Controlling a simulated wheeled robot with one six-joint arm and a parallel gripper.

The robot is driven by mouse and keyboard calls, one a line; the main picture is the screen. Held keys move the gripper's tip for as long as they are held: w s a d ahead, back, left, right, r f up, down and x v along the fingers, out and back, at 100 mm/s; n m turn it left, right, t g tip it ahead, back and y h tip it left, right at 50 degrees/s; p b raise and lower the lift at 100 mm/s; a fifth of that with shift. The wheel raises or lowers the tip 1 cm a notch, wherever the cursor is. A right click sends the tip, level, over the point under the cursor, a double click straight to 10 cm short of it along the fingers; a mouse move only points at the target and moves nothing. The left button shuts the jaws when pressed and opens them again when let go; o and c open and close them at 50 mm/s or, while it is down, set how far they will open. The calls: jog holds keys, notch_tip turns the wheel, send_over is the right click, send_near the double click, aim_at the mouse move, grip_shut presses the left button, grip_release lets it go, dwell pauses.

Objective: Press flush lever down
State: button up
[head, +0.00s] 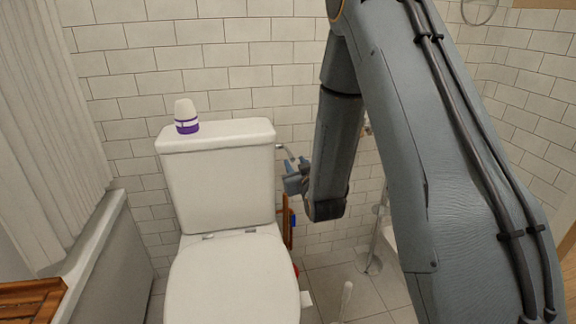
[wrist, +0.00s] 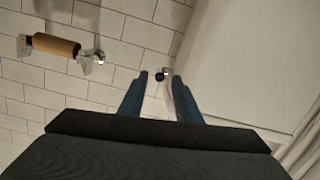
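The white toilet (head: 222,190) stands against the tiled wall with its lid down. A small chrome piece, apparently the flush lever (head: 283,147), sticks out at the right side of the tank. My gripper (head: 293,184) is beside the tank's right side, a little below that piece. In the wrist view, my gripper (wrist: 158,92) is open, with its two blue fingers apart and nothing held. A small dark and chrome piece (wrist: 160,75), likely the lever, shows beyond and between the fingertips. I cannot tell whether a finger touches it. The tank (wrist: 255,60) fills the right side there.
A white and purple bottle (head: 187,117) stands on the tank lid. A holder with a brown roll (wrist: 55,45) is on the wall at the left of the wrist view. A toilet brush (head: 346,295) is on the floor. A grey ledge (head: 100,255) lies at the left.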

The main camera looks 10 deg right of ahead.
aim_at(289, 151)
jog(key=shift+t, duration=0.8)
jog(key=shift+w+a+f+b, duration=0.1)
jog(key=shift+w+b, duration=0.35)
jog(key=shift+w, duration=1.75)
jog(key=shift+w+f+b, duration=0.1)
jog(key=shift+w+b, duration=0.3)
jog(key=shift+w, duration=1.8)
grip_shut()
